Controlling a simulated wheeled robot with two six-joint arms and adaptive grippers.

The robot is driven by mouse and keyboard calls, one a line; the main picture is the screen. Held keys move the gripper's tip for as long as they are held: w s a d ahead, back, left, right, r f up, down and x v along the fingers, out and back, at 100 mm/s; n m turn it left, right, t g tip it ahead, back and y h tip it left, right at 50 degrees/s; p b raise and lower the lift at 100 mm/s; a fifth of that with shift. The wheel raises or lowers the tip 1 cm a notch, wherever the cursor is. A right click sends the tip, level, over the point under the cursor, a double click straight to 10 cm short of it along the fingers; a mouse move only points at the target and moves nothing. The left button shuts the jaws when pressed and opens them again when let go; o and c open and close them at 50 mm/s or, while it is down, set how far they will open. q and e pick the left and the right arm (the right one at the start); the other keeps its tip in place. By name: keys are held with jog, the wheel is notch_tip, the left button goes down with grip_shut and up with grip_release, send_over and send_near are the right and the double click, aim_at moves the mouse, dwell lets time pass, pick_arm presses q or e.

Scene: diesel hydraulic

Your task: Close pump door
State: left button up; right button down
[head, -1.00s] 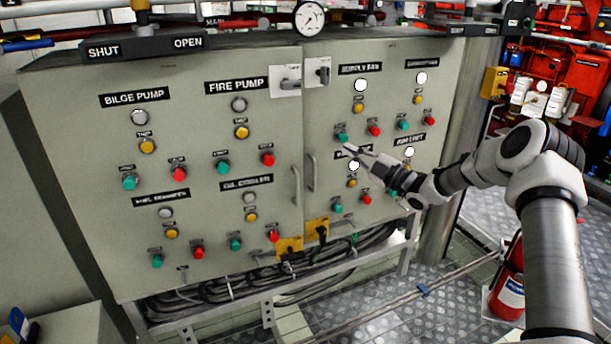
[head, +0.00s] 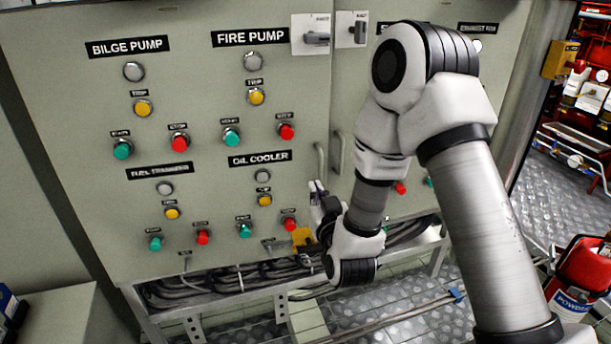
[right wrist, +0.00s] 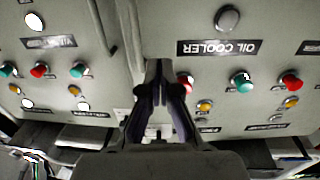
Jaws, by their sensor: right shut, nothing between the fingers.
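The pump door (head: 200,105) is the pale grey left door of the cabinet, with labels such as BILGE PUMP and OIL COOLER and several buttons and lamps. Its upright handle (head: 320,160) is near its right edge. In the right wrist view the door (right wrist: 260,70) fills the right side, and an edge strip shows at the seam; I cannot tell how far it stands open. My right gripper (head: 316,192) is shut and empty, just below the handle near the seam. Its fingers (right wrist: 160,88) point toward the seam; contact is unclear. My left gripper is out of view.
The right cabinet door (head: 348,100), with its own handle, is partly hidden by my right arm. Cables (head: 230,277) run under the cabinet on a metal frame. A red extinguisher (head: 583,268) stands at the right. Metal plate floor lies in front.

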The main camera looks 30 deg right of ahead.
aim_at(303, 162)
jog(key=x, duration=0.9)
jog(key=shift+w+r, duration=0.1)
jog(key=shift+w, duration=0.15)
jog(key=shift+w, duration=0.15)
